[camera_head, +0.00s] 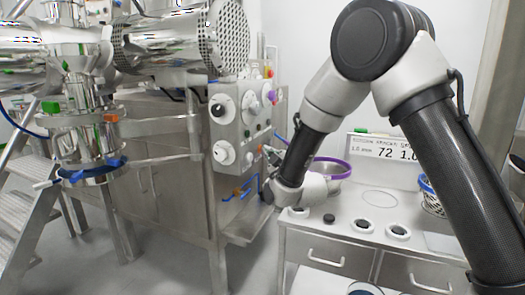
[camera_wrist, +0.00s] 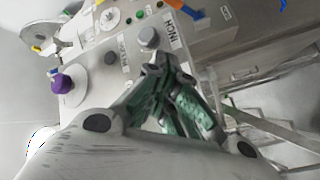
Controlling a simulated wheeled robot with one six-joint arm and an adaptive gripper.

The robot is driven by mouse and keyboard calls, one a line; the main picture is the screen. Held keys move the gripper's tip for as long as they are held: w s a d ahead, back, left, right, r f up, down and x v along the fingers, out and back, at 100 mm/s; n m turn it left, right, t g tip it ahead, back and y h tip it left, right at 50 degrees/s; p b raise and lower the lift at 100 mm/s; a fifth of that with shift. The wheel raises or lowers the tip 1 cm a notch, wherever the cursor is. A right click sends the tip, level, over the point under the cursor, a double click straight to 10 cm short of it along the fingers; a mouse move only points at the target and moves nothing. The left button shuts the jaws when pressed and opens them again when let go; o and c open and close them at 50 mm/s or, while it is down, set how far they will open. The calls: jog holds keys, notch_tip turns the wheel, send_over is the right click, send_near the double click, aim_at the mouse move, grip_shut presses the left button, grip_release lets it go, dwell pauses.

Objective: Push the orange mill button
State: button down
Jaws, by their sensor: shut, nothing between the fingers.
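The steel control panel (camera_head: 236,118) stands left of my arm in the head view and carries dials, small lamps and coloured knobs. I cannot clearly pick out an orange mill button; a small red-orange knob (camera_head: 268,72) shows on its right side. My gripper (camera_wrist: 165,66) is shut and empty, its fingertips close to a round grey button (camera_wrist: 148,38) beside an INCH label. Whether they touch cannot be told. In the head view my wrist hides most of the gripper. A purple knob (camera_wrist: 62,82) sits left of it in the wrist view.
A steel cabinet (camera_head: 325,255) with drawers and a display sign (camera_head: 383,150) stands right of the panel. A purple ring (camera_head: 333,168) lies near my wrist. The mill housing (camera_head: 165,45) is at upper left, with metal steps (camera_head: 35,210) below. Floor shows between them.

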jog(key=shift+d, duration=0.1)
jog(key=shift+s+d, duration=0.3)
jog(key=shift+d, duration=0.4)
jog(key=shift+s+d, duration=0.3)
jog(key=shift+d, duration=0.5)
jog(key=shift+s+d, duration=0.25)
jog(key=shift+d, duration=0.55)
jog(key=shift+s+d, duration=0.3)
jog(key=shift+d, duration=0.5)
